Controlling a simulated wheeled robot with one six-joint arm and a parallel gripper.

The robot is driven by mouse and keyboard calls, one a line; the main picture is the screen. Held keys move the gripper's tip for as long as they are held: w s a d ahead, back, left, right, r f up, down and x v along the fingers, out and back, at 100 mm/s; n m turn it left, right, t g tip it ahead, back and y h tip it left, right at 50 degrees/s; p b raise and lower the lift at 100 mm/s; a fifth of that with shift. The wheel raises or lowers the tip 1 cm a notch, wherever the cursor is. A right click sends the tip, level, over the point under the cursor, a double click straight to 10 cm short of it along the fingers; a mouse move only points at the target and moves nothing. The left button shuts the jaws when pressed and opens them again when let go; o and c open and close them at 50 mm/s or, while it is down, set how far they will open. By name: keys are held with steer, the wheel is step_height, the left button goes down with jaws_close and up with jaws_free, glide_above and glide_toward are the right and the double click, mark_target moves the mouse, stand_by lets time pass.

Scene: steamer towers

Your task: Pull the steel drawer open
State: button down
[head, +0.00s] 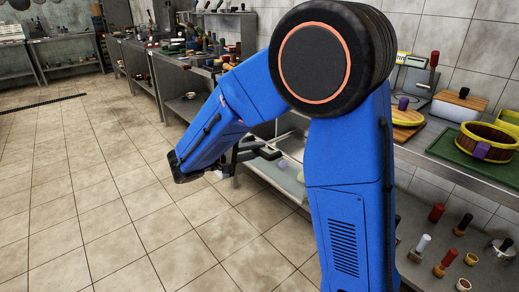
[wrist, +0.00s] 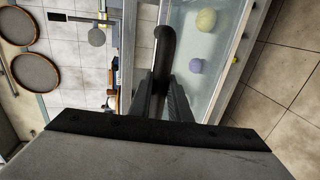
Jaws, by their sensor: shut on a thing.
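The steel drawer (head: 284,179) juts out from under the counter in the head view, partly hidden by my arm. In the wrist view the drawer (wrist: 232,72) shows an open interior with a yellow-green round thing (wrist: 206,19) and a purple round thing (wrist: 196,66) inside. A dark curved handle (wrist: 163,45) lies along the drawer's side. My gripper (wrist: 161,92) is shut on this handle, with one finger on each side.
The counter to the right holds a green tray (head: 470,153) with a yellow-rimmed steamer (head: 487,141). A shelf (head: 418,219) below holds several small things. More steel benches (head: 140,62) line the back. The tiled floor (head: 120,200) at left is clear.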

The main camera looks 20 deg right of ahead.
steer(key=c, duration=1.9)
jaws_free()
steer(key=v, duration=1.7)
steer(key=shift+a, duration=0.25)
